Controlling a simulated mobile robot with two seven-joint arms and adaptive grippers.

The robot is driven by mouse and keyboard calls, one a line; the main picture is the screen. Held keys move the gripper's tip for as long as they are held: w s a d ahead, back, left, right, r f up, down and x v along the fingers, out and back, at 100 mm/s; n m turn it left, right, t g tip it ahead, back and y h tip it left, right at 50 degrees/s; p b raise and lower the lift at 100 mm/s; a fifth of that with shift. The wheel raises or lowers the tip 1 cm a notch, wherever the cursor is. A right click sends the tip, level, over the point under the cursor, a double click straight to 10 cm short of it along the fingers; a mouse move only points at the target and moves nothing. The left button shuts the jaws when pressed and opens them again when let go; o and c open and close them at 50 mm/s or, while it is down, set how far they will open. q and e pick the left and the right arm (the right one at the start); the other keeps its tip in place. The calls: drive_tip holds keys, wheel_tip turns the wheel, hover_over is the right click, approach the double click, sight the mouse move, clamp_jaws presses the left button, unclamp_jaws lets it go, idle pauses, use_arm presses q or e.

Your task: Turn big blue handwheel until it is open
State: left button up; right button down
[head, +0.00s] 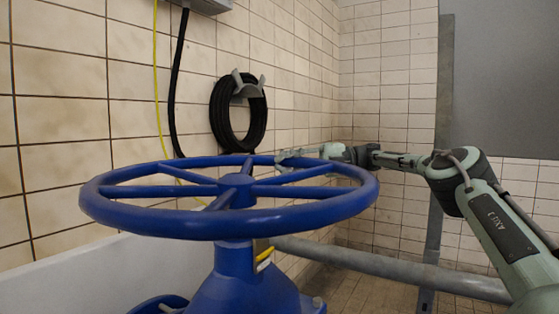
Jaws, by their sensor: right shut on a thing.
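The big blue handwheel (229,224) lies level on its blue valve body (237,283) and fills the left and middle of the head view. Its spokes run from the central hub (236,190) to the rim. My right gripper (283,158) is at the wheel's far rim, right of the hub, with its arm reaching in from the right. It is shut on the far part of the rim; the exact finger contact is small and partly hidden. My left gripper does not show.
A coiled black hose (238,138) hangs on the tiled wall behind the wheel. A yellow cable (157,90) and a black cable (176,90) run down the wall. A grey pipe (400,268) crosses low at the right, beside a metal post (437,170).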

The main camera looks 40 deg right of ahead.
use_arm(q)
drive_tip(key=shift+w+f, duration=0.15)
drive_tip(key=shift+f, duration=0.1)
use_arm(e)
drive_tip(key=shift+w+r, duration=0.1)
drive_tip(key=shift+w, duration=0.15)
drive_tip(key=c, duration=1.3)
unclamp_jaws()
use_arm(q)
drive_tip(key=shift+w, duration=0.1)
use_arm(e)
drive_tip(key=shift+o, duration=0.2)
